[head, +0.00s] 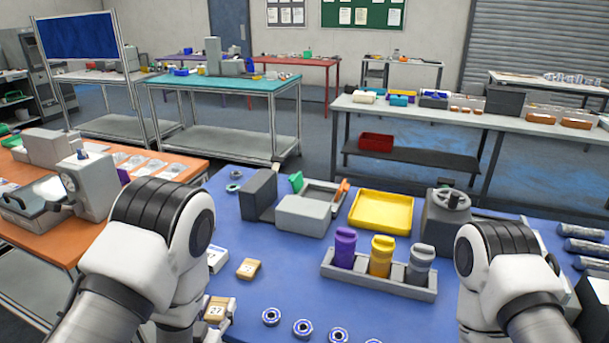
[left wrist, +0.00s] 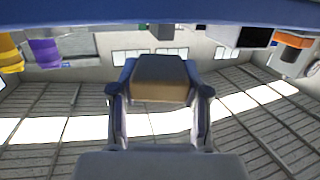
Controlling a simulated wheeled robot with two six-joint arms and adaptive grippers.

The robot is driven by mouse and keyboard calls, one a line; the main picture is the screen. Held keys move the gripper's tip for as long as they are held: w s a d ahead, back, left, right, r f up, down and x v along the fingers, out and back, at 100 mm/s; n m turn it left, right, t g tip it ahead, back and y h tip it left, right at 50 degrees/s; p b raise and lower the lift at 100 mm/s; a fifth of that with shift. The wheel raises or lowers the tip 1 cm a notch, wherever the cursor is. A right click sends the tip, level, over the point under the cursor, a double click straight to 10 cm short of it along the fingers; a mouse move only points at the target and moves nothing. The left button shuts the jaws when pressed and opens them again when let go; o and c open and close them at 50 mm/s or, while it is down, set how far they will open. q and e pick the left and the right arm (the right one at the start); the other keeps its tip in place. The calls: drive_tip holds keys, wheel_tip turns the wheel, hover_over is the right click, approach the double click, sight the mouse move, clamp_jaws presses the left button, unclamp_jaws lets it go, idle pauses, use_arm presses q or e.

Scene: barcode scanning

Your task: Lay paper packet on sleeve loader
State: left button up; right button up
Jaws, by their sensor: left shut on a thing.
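A small brown paper packet marked "27" (head: 217,309) is beside my left forearm at the lower left of the head view. My left gripper is shut on it; in the left wrist view, the gripper (left wrist: 160,95) has its two fingers on either side of the brown packet (left wrist: 160,85). A second brown packet (head: 248,268) lies on the blue table. Which thing is the sleeve loader I cannot tell for sure; a grey unit with an open tray (head: 306,215) stands at the table's back. My right gripper is hidden below its arm.
A grey holder (head: 338,272) carries purple, yellow and grey bottles. A yellow tray (head: 381,212) and a grey machine (head: 446,216) stand behind. A white box (head: 217,258) is near my left arm. Several ring bearings (head: 303,328) lie in front.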

use_arm(q)
drive_tip(key=shift+w+a+n+y, duration=0.1)
drive_tip(key=shift+a+n+y, duration=0.4)
drive_tip(key=shift+a+y, duration=0.3)
drive_tip(key=shift+r, duration=0.1)
drive_tip(key=d+h, duration=0.1)
drive_tip(key=d+m+h, duration=0.1)
drive_tip(key=s+d+m+h, duration=0.1)
drive_tip(key=shift+s+d+f+g+h, duration=0.1)
drive_tip(key=shift+d+f+g+h, duration=0.05)
drive_tip(key=shift+f+g+h, duration=0.2)
drive_tip(key=s+m+h, duration=0.1)
drive_tip(key=s+d+m+g+h, duration=0.1)
drive_tip(key=s+d+m+h, duration=0.1)
drive_tip(key=h, duration=0.1)
drive_tip(key=shift+s+f, duration=0.15)
drive_tip(key=shift+s, duration=0.1)
drive_tip(key=s+a+r+m, duration=0.1)
drive_tip(key=s+a+r, duration=0.1)
drive_tip(key=s, duration=0.3)
drive_tip(key=shift+a+g+h, duration=0.45)
drive_tip(key=shift+a, duration=0.4)
